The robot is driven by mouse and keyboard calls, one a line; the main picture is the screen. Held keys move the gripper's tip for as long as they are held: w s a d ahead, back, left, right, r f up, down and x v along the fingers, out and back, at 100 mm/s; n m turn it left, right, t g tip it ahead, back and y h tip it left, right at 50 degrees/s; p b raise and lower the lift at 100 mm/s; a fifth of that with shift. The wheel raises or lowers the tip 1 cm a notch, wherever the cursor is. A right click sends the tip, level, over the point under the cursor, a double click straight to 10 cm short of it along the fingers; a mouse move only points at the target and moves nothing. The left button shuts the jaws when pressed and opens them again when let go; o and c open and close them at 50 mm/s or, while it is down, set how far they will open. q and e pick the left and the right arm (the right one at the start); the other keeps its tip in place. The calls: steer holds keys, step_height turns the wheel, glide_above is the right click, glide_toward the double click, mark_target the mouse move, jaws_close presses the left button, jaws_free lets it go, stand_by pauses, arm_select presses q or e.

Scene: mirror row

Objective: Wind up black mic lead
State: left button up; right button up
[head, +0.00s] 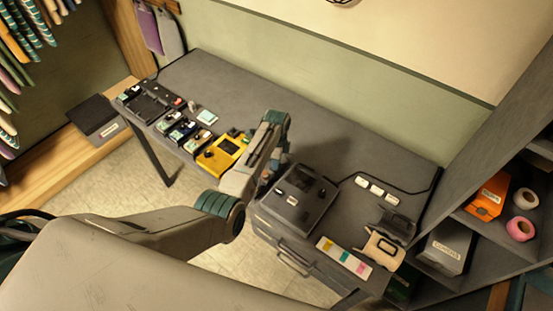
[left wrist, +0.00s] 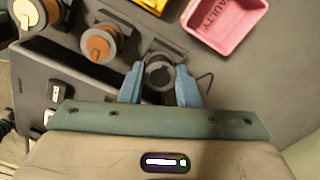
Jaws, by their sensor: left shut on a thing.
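My left gripper (left wrist: 160,80) has its two blue fingers shut on a dark round piece (left wrist: 160,72) over the grey bench. In the head view my own arm largely hides the fingertips. In the head view a black lead (head: 410,194) runs along the bench's right part, beside several white blocks (head: 376,189). I cannot tell which cord is the mic lead. My right gripper is not in view.
A dark boxy unit (head: 299,197) stands near the bench's front edge. A yellow device (head: 222,152) sits left of my arm. A pink tray marked FAULTY (left wrist: 226,22) and a copper-coloured spool (left wrist: 99,44) lie near the gripper. The bench's back middle is clear.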

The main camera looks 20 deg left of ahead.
arm_select(q)
steer(key=m, duration=0.2)
steer(key=shift+m, duration=0.4)
steer(key=o, duration=0.7)
steer(key=shift+o, duration=0.7)
steer(key=shift+o, duration=0.8)
